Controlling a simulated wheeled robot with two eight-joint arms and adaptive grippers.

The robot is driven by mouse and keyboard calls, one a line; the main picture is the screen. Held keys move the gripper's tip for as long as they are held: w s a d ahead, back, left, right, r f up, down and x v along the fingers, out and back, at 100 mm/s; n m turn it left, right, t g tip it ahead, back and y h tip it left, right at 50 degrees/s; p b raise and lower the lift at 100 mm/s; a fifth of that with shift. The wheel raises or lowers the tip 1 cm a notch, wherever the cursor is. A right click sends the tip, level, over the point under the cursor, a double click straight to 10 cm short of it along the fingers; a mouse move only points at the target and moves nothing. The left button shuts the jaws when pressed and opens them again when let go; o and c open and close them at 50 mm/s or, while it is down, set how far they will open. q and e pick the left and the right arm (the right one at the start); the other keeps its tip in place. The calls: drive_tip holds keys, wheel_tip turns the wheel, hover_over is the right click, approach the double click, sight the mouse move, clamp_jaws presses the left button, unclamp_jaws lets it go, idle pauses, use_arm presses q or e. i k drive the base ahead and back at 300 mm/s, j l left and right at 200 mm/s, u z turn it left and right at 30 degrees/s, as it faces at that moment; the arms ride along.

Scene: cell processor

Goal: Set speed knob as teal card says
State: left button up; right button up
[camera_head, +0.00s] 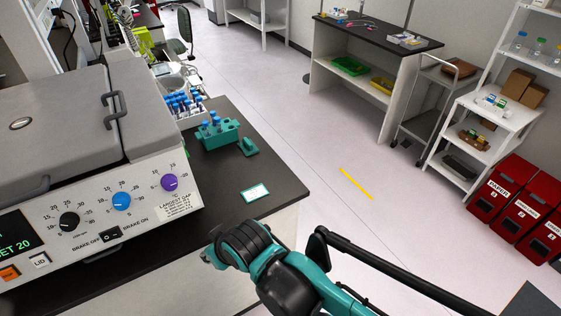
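A grey centrifuge-like machine (95,170) stands at the left on a dark bench. Its sloped front panel has a black knob (69,221), a blue knob (121,201) and a purple knob (169,182), each ringed by a numbered scale. I cannot tell which is the speed knob. A white card with a teal border (256,193) lies on the bench right of the panel; its writing is too small to read. My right arm reaches in from the lower right, its wrist end near the bench edge, apart from the knobs. Its fingers cannot be made out. My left gripper is out of view.
A green display (18,240) reading partly "ET 20" and a brake switch (111,234) are on the panel. A teal tube rack (218,133) with blue-capped tubes stands behind the card. Red bins (515,190) and a trolley (425,110) stand right. The floor between is clear.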

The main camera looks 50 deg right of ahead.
sight(69, 221)
drive_tip(key=i+l, duration=0.1)
drive_tip(key=l, duration=0.95)
drive_tip(key=i+l, duration=0.15)
drive_tip(key=l, duration=0.9)
drive_tip(key=k+j, duration=0.1)
drive_tip(key=j, duration=0.55)
drive_tip(key=k+j+u, duration=0.15)
drive_tip(key=j, duration=0.5)
